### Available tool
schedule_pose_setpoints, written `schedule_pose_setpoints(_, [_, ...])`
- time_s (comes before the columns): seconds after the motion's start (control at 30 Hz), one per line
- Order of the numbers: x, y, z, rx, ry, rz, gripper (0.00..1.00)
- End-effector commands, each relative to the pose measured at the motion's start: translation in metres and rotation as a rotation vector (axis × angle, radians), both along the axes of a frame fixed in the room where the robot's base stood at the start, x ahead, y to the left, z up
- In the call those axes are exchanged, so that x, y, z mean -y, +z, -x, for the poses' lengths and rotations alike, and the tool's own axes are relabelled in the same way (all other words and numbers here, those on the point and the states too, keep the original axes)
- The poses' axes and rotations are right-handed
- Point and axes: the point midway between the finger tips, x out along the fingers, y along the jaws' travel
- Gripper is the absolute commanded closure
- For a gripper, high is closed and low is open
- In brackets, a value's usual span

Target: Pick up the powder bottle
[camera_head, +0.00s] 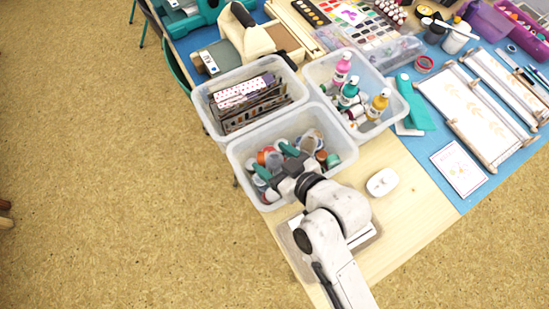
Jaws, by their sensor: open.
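My gripper (276,162) is over the near clear bin (236,158), pointing down into it with its fingers apart. The bin holds several small jars and containers (307,143) with white, orange, reddish and grey parts. My gripper and wrist hide part of these contents. I cannot tell which item is the powder bottle. Pink (342,68), teal (348,95) and yellow (378,104) bottles stand in another clear bin (398,104) to the upper right, apart from my gripper. I see nothing clearly held between the fingers.
A third clear bin (204,112) with patterned cards or packs (244,98) adjoins at the upper left. A white rounded object (382,182) lies on bare wood right of my wrist. A tray (366,238) lies under my arm.

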Motion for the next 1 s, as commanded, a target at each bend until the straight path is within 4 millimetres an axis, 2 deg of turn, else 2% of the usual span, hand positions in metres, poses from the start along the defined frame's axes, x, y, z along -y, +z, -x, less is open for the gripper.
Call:
schedule_pose_setpoints(0.17, [-0.0111, -0.0066, -0.0112, 0.001, 0.0, -0.001, 0.26])
schedule_pose_setpoints(0.43, [-0.012, -0.0084, -0.0119, 0.0, 0.0, 0.0, 0.27])
schedule_pose_setpoints(1.0, [-0.0117, -0.0081, -0.0118, 0.0, 0.0, 0.0, 0.82])
